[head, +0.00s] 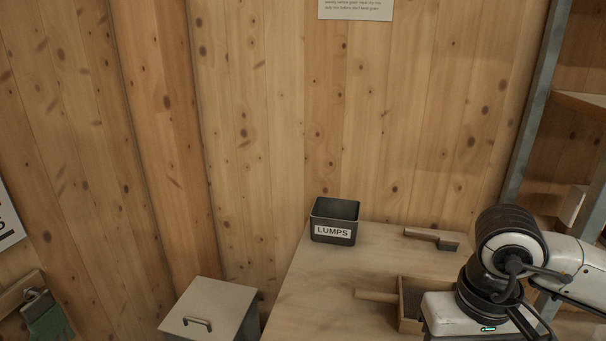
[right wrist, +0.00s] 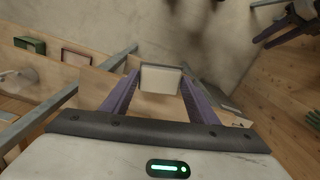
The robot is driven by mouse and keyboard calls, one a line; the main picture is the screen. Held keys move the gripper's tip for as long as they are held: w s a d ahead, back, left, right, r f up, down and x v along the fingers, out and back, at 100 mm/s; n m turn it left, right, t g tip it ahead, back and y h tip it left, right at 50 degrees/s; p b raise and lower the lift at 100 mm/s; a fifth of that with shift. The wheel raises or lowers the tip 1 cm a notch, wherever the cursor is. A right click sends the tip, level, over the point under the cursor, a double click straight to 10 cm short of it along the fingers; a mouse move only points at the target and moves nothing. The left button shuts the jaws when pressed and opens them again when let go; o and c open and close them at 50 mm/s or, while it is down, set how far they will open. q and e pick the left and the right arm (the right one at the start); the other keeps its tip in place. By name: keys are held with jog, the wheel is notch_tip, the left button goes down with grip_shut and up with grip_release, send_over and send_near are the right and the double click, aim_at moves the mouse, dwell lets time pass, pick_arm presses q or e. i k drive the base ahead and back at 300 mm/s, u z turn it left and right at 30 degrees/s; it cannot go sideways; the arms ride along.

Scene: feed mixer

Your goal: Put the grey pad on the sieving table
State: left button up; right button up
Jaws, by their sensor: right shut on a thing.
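My right gripper (right wrist: 158,92) is shut on a small pale grey block-like piece, which looks like the grey pad (right wrist: 160,78). It sits between the two purple fingers in the right wrist view. In the head view my right wrist is at the lower right, in front of the table's right part, and the fingers and pad cannot be made out there. The sieving table (head: 310,285) is the pale wooden top at the lower middle. I cannot tell how high the pad is. My left gripper is not seen in the head view.
On the table stand a dark bin marked LUMPS (head: 333,222), a wooden-handled brush (head: 432,238) and a wooden frame (head: 410,310) with a handle, partly hidden by my wrist. A lidded grey box (head: 210,310) stands left of the table. The table's left front is bare.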

aim_at(312, 320)
jog(key=u, duration=3.4)
jog(key=k, duration=1.15)
jog(key=z, duration=1.65)
jog(key=i, duration=0.5)
jog(key=u, duration=0.05)
